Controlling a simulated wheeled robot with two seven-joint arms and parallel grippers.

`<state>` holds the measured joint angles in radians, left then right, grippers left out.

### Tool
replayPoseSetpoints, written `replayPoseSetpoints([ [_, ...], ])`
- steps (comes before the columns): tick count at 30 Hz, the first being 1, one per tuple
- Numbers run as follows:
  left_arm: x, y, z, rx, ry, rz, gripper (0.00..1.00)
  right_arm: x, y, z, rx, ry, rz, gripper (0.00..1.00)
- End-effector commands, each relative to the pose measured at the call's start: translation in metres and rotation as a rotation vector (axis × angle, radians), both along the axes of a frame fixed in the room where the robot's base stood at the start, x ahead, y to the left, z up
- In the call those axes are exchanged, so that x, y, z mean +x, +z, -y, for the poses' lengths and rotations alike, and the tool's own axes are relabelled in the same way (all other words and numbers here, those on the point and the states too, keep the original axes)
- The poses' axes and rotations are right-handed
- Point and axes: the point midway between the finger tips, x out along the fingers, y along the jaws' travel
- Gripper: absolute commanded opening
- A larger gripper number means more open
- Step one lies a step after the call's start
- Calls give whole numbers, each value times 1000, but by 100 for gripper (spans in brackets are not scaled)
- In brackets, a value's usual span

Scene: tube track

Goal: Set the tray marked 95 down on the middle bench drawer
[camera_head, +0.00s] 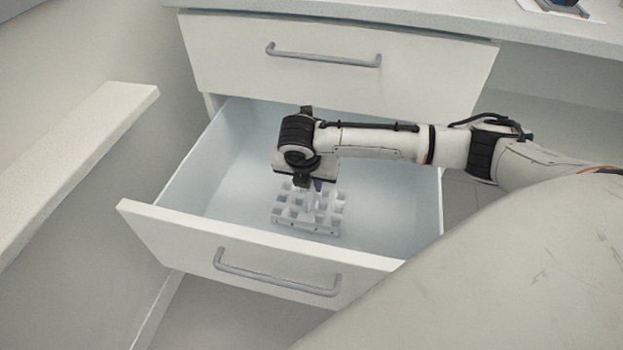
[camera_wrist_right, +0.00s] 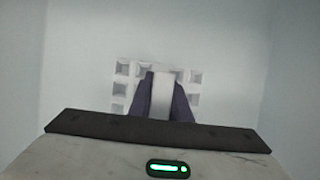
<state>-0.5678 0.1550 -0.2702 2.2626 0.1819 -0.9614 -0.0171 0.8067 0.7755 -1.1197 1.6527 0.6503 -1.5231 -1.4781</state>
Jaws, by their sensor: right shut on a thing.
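A white tray with square compartments (camera_head: 290,213) is inside the open drawer (camera_head: 210,190), near its middle. It also shows in the right wrist view (camera_wrist_right: 122,88). No number can be read on it. My right gripper (camera_head: 318,187) points down over the tray, and its dark fingers (camera_wrist_right: 167,98) are shut on the tray's upright middle part. The tray is at or just above the drawer floor; I cannot tell if it touches. Part of it is hidden by the gripper. My left gripper is not in view.
The drawer's front panel has a grey handle (camera_head: 275,275). A closed drawer (camera_head: 330,65) with a handle sits above, under the worktop (camera_head: 420,15). A pale ledge (camera_head: 75,150) stands at the left. The drawer floor around the tray is clear.

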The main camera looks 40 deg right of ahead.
Motion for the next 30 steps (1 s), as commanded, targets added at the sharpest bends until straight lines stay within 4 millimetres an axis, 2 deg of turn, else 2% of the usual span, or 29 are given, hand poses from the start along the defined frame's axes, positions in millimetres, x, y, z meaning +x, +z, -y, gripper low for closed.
replayPoseSetpoints([
  [5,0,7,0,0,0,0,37,0,-2,0,0,-1,0,0],
  [13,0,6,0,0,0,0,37,0,-4,0,-1,0,2,0],
  [14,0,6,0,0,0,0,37,0,-4,0,-1,-1,2,20],
  [17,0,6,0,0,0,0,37,0,-4,0,0,-1,2,37],
  [30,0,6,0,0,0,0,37,0,-4,0,-1,0,-1,39],
])
